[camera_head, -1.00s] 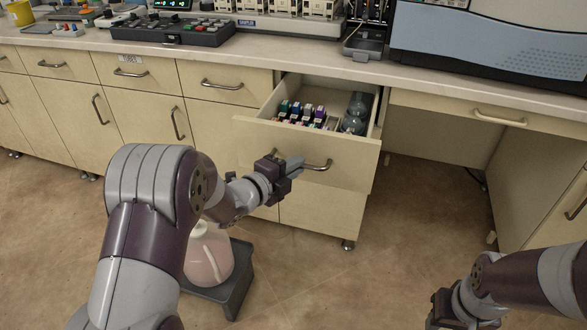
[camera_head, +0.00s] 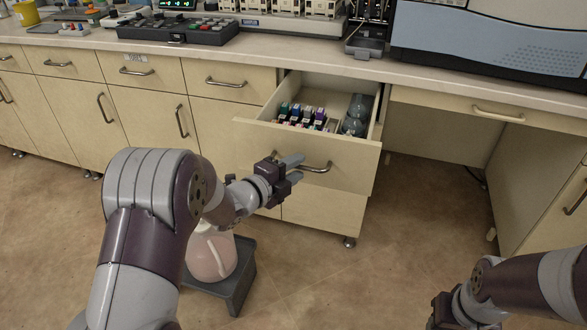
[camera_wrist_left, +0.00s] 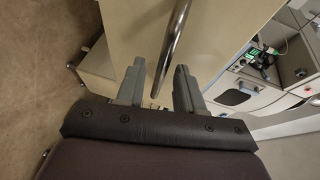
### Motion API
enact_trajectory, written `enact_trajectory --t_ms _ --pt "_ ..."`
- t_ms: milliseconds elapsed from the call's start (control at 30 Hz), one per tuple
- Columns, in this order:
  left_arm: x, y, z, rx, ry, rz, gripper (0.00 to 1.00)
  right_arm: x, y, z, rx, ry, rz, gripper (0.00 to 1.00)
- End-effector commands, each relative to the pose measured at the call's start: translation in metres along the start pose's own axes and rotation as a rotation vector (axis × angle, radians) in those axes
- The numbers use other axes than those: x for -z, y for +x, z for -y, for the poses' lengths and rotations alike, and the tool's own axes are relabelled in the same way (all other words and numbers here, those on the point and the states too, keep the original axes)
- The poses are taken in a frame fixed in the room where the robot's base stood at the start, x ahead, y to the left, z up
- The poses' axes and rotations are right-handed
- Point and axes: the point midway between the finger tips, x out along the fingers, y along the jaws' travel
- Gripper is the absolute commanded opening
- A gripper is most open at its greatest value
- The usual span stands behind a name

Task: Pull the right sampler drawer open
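The sampler drawer (camera_head: 345,165) stands pulled out of the bench, its pale front facing me. Its curved metal handle (camera_head: 318,168) is on that front; it also shows in the left wrist view (camera_wrist_left: 175,40). My left gripper (camera_head: 297,168) is at the left part of the handle. In the left wrist view its two grey fingers (camera_wrist_left: 160,68) are apart, with the handle's bar running down between them. I cannot tell whether either finger touches the bar. My right gripper (camera_head: 440,310) is low at the right, away from the drawer; its fingers cannot be made out.
Colored-cap vials (camera_head: 302,115) and dark bottles (camera_head: 356,113) are inside the drawer. Open knee space lies right of the drawer; floor in front is clear.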

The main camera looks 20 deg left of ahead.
Motion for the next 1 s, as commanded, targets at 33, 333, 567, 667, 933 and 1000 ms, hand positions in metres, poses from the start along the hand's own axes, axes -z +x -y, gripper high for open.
enact_trajectory --t_ms 33,333,567,667,933,1000 --pt "0.0 -0.002 0.001 0.0 0.0 0.001 0.37 0.0 -0.001 0.0 0.0 0.0 0.0 0.43" --pt "-0.002 -0.067 0.004 0.0 -0.001 0.006 0.37 0.002 -0.017 0.0 0.0 0.0 0.0 0.43" --pt "-0.001 -0.116 0.002 0.001 -0.001 0.005 0.37 0.003 -0.025 0.0 0.0 0.0 0.0 0.43" --pt "-0.001 -0.124 0.001 0.0 0.0 0.002 0.37 0.003 -0.025 0.0 0.0 0.0 0.0 0.43" --pt "0.0 -0.127 0.0 0.0 0.0 -0.001 0.37 0.003 -0.025 0.0 0.0 0.0 0.0 0.43" --pt "0.0 -0.127 0.0 0.0 0.0 0.0 0.37 0.003 -0.025 0.0 0.0 0.0 0.0 0.43"
